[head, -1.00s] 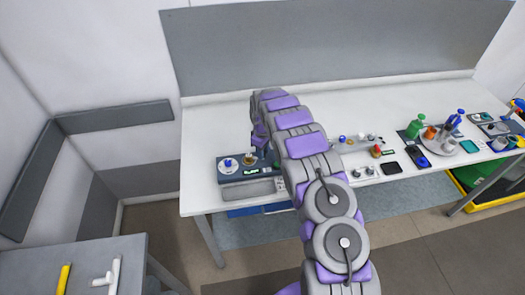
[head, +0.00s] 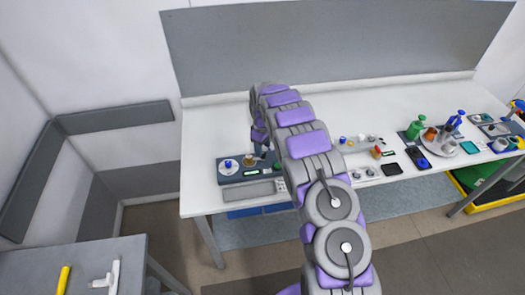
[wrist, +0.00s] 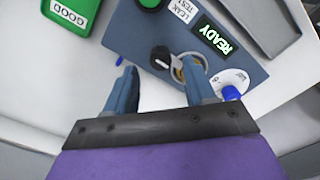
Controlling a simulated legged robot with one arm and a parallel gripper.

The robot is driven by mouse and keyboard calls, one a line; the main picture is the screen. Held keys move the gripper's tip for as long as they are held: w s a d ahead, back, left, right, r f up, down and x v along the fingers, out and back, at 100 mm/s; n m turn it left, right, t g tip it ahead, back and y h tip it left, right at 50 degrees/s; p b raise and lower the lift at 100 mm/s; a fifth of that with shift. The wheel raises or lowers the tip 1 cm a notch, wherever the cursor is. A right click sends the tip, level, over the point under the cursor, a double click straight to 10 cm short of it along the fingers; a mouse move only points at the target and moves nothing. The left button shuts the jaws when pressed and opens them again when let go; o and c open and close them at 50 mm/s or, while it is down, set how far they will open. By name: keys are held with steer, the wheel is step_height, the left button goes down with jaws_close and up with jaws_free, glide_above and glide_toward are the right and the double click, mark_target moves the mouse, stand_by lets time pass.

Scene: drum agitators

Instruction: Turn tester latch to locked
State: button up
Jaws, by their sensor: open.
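The leak tester (wrist: 130,30) is a blue-grey block with a LEAK TEST label and a lit display (wrist: 213,33) reading READY. A black knob with a white pointer mark (wrist: 160,57), apparently the latch, sits on its near part. A brass-coloured ring part (wrist: 187,68) is beside the knob, partly hidden by a finger. My gripper (wrist: 160,82) is open and empty, its two fingers apart, with the knob just beyond and between the tips in the picture. Contact cannot be told. In the head view the tester (head: 230,178) is at the bench's left end, partly hidden by my arm.
A white disc with a blue knob (wrist: 235,78) is close to the right finger. A green tray marked GOOD (wrist: 70,12) is at the upper left. Bottles, cups and small parts stand farther right on the white bench (head: 350,100). A grey side table (head: 40,262) is at lower left.

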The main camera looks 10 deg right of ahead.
step_height(320, 180, up, 14)
steer(key=shift+r, duration=0.15)
stand_by(0.6)
steer(key=s+d+r+m+b, duration=0.1)
steer(key=s+r+m+b, duration=0.3)
steer(key=s, duration=0.8)
steer(key=s+d+r+m+b, duration=0.15)
steer(key=s+r, duration=0.35)
steer(key=s, duration=0.7)
steer(key=s+f+m+b, duration=0.1)
steer(key=s+f, duration=0.1)
steer(key=s, duration=0.7)
steer(key=s+a+f+m+g+b, duration=0.1)
steer(key=s+f, duration=0.1)
steer(key=s, duration=0.8)
steer(key=s+a+f+m+b, duration=0.1)
steer(key=s+f, duration=0.1)
steer(key=s, duration=0.8)
steer(key=shift+a+m+g, duration=0.25)
steer(key=shift+m+g, duration=0.1)
steer(key=shift+g, duration=0.05)
